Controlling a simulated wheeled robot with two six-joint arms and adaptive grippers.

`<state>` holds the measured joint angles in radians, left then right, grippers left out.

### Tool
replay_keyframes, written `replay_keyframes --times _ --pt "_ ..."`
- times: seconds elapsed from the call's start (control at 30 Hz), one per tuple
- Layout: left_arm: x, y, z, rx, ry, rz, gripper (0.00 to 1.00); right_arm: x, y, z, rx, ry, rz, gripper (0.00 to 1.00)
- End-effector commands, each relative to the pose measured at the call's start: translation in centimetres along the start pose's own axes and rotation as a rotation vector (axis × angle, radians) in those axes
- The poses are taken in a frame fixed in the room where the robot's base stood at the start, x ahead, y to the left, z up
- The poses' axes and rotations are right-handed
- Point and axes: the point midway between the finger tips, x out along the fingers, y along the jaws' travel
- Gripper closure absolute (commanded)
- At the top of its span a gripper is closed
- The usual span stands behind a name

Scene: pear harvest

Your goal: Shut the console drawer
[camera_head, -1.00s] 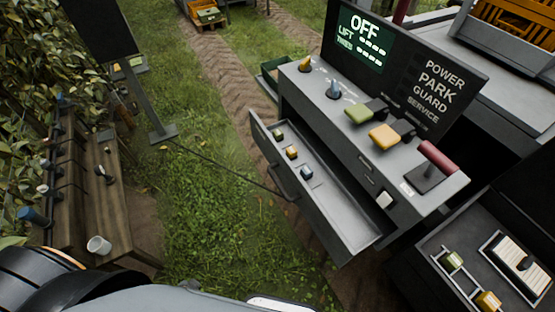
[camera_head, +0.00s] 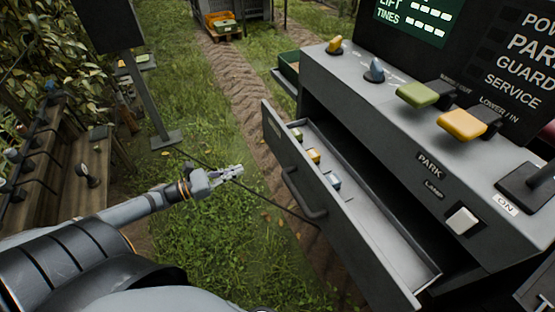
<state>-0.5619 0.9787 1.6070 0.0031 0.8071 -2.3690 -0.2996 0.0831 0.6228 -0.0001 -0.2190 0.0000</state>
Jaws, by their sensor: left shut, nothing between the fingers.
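The console drawer (camera_head: 388,243) is pulled out from the grey console (camera_head: 400,140), its inside in plain view. Its dark front panel (camera_head: 345,245) faces left and carries a dark bar handle (camera_head: 303,196). Several small blocks, green, yellow and pale blue, lie at the drawer's far end. My left gripper (camera_head: 238,170) is shut and empty over the grass, to the left of the drawer front and apart from it. My right gripper is not in view.
On the console top are green (camera_head: 417,94) and yellow (camera_head: 461,124) paddles, with a screen behind. A wooden bench (camera_head: 70,200) stands at the left, and a post (camera_head: 150,100) behind my left gripper. Grass lies open between bench and drawer.

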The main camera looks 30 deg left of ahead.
Motion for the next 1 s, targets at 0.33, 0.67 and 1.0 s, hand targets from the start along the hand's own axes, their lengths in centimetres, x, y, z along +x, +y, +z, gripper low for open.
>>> replay_keyframes --times 0.33,0.67,1.0 --pt "5.9 0.1 -0.6 0.0 -0.004 0.001 1.0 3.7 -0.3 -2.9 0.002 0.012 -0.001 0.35" --pt "10.7 0.1 -0.5 -0.001 -0.007 0.003 1.0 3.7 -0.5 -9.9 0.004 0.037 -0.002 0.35" --pt "13.5 0.1 0.0 -0.004 -0.002 0.004 1.0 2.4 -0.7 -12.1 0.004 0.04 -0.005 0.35"
